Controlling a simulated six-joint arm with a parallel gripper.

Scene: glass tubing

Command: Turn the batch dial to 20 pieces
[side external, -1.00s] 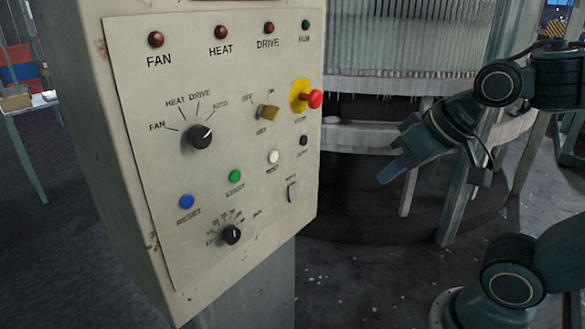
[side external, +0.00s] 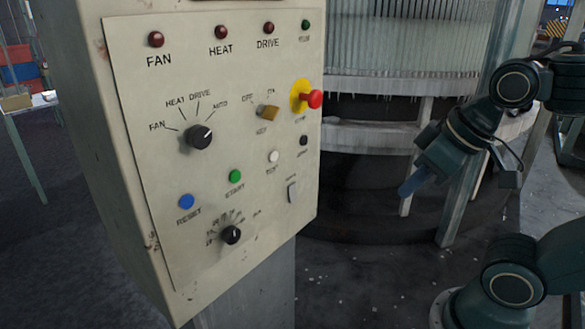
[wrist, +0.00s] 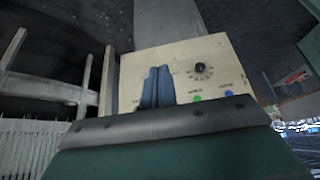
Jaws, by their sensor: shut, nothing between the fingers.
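The batch dial is the small black knob (side external: 231,235) at the lower part of the beige control panel (side external: 150,240), with blurred marks in an arc around it that I cannot read. Its white pointer line looks roughly upright. The knob also shows in the wrist view (wrist: 202,71), beyond my fingers and to their right. My gripper (side external: 405,191) is in the air to the right of the panel, well apart from it. Its blue fingers are together and empty; they also show in the wrist view (wrist: 157,88).
The panel also has a mode knob (side external: 199,135), a blue RESET button (side external: 187,202), a green START button (side external: 235,176), a white button (side external: 273,156), a key switch (side external: 268,112) and a red emergency stop (side external: 314,99). A large ribbed machine (side external: 390,50) stands behind. Open air separates my gripper and the panel.

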